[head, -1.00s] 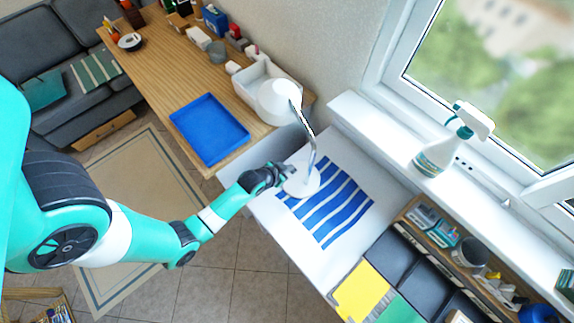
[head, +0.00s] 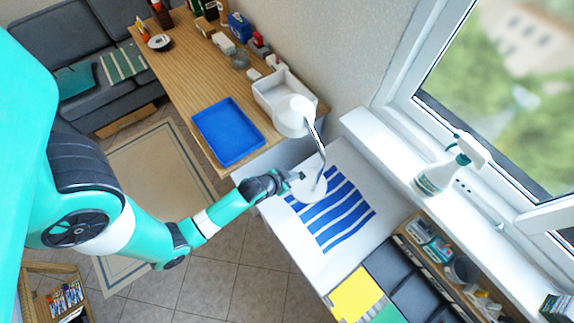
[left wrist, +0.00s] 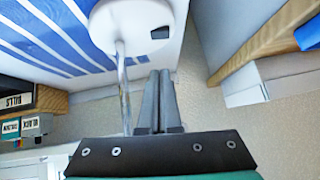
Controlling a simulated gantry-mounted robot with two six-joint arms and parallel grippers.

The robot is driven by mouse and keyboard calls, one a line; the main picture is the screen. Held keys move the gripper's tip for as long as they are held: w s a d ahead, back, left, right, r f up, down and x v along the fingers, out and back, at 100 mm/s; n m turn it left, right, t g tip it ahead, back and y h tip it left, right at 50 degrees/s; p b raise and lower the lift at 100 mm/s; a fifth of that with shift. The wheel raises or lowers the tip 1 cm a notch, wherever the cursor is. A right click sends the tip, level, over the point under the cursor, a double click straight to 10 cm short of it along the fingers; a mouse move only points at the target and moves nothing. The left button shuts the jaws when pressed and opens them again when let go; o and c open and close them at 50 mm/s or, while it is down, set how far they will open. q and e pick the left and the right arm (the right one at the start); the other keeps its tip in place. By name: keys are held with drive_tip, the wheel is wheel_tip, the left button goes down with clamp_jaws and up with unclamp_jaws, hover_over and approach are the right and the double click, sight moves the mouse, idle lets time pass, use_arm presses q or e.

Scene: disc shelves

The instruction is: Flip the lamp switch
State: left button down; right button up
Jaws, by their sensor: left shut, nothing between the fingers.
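A white desk lamp stands upright, with a round base (head: 314,191), a thin silver stem (head: 321,150) and a white shade (head: 294,116). My left gripper (head: 299,176) is shut and empty, its fingertips close to the left edge of the base. In the left wrist view the shut fingers (left wrist: 157,72) point toward the lamp base (left wrist: 122,25), beside the stem (left wrist: 123,85). A small dark switch (left wrist: 160,32) shows on the base just beyond the fingertips. I cannot tell whether the tips touch the base. My right gripper is not in view.
The lamp stands on a white surface by a blue-striped cloth (head: 345,222). A wooden desk with a blue tray (head: 228,131) and a white bin (head: 268,96) is behind left. A spray bottle (head: 437,178) stands on the windowsill. Dark bins and a yellow sheet (head: 356,294) are nearer right.

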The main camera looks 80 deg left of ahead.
use_arm(q)
drive_tip(key=p+v, duration=0.1)
drive_tip(key=v, duration=0.3)
drive_tip(key=shift+s+d+r, duration=0.1)
drive_tip(key=shift+s+r, duration=0.05)
drive_tip(key=shift+r, duration=0.1)
drive_tip(key=b, duration=0.8)
hover_over(302, 172)
drive_tip(key=s+d, duration=0.2)
drive_tip(key=s, duration=0.1)
drive_tip(key=f, duration=0.7)
drive_tip(key=shift+w, duration=0.25)
drive_tip(key=f, duration=0.1)
drive_tip(key=f+b, duration=0.1)
drive_tip(key=shift+a+f, duration=0.25)
drive_tip(key=shift+s+f+b, duration=0.1)
drive_tip(key=shift+f+b, duration=0.2)
drive_tip(key=shift+f, duration=0.25)
